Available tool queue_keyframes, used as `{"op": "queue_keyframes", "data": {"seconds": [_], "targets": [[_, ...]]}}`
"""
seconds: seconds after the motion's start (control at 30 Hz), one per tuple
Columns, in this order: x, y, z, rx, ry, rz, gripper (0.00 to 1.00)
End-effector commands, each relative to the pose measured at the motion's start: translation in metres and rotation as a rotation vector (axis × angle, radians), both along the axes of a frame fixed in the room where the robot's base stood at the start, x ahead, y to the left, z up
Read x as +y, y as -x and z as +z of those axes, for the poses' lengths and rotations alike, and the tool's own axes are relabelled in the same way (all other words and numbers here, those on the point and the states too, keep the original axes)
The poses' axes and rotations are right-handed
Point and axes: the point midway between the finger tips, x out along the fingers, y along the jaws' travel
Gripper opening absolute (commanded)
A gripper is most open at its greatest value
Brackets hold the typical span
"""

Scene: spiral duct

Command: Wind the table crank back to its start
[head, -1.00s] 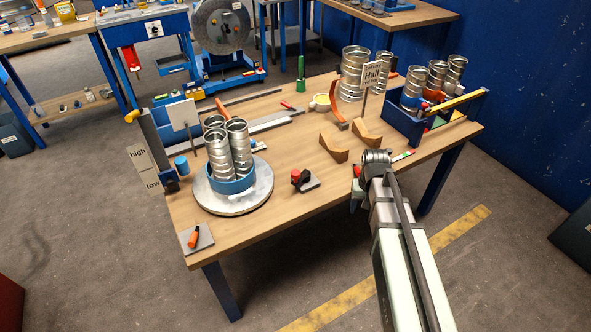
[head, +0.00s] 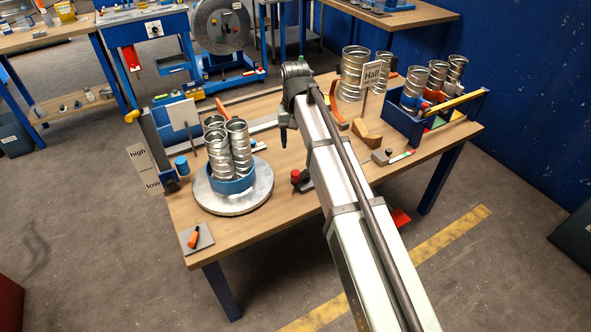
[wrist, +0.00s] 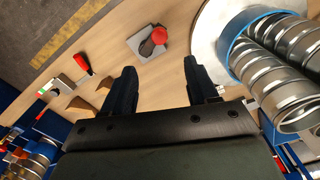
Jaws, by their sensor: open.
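A small crank-like device (head: 296,175) sits on the table near the front edge. It has a black arm and a red knob on a grey plate, and looks like the table crank. My arm partly covers it in the head view; in the wrist view its red knob (wrist: 160,36) is clear. My gripper (head: 284,138) hangs above the table, behind the device in the head view. In the wrist view the open, empty fingers (wrist: 160,85) are apart from the device, which lies beyond their tips.
A round turntable (head: 208,206) bears several metal duct pieces in a blue ring. A "high/low" sign (head: 146,170) hangs at the left. A blue crate (head: 392,122) and wooden wedge (head: 368,136) are at the right.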

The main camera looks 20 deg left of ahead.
Motion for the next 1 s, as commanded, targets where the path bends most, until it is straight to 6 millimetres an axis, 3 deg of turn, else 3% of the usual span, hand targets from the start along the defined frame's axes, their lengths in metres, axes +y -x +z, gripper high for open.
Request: {"op": "queue_keyframes", "data": {"seconds": [0.6, 1.0], "targets": [[-0.001, 0.0, -0.094, 0.001, -0.001, 0.0, 0.58], [-0.001, 0.0, -0.126, -0.001, -0.002, 0.0, 0.58]]}}
